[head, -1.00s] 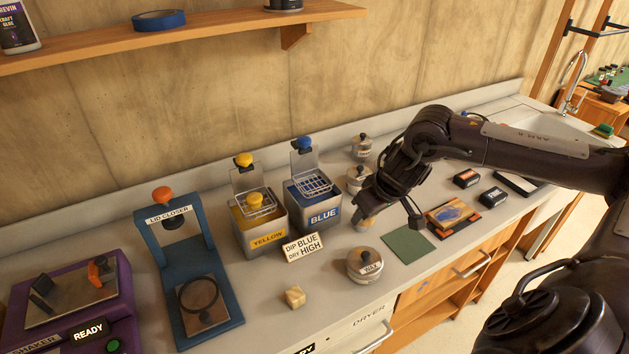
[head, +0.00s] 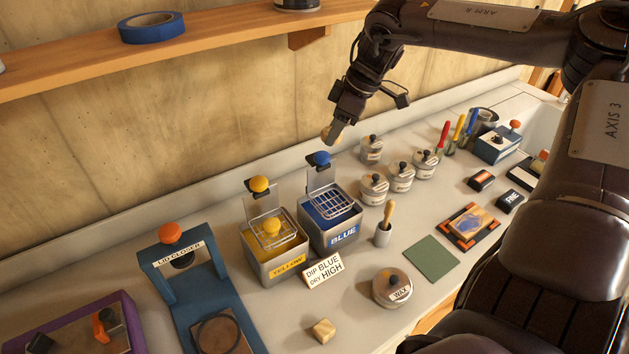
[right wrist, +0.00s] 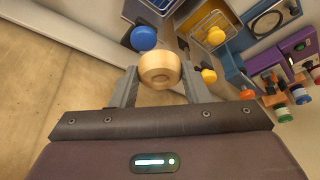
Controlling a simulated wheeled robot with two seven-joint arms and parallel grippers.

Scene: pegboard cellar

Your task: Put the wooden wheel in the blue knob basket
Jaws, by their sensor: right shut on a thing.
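My right gripper (head: 338,122) is shut on the wooden wheel (right wrist: 159,70), a pale round piece with a hole in it, held between the two fingertips in the right wrist view. In the head view the wheel (head: 328,134) is partly hidden behind the fingers. It is held up in the air just above and behind the blue knob (head: 321,158). The wire basket (head: 337,204) with the blue knob sits in the top of the blue tin (head: 343,236) and looks empty. The blue knob also shows just left of the wheel in the right wrist view (right wrist: 144,38). My left gripper is out of view.
The yellow tin (head: 286,262) with its yellow-knobbed basket stands left of the blue tin. A sign (head: 323,271) reads "DIP BLUE DRY HIGH". Lidded tins (head: 374,188) stand to the right. A shelf (head: 230,40) runs along the wall above.

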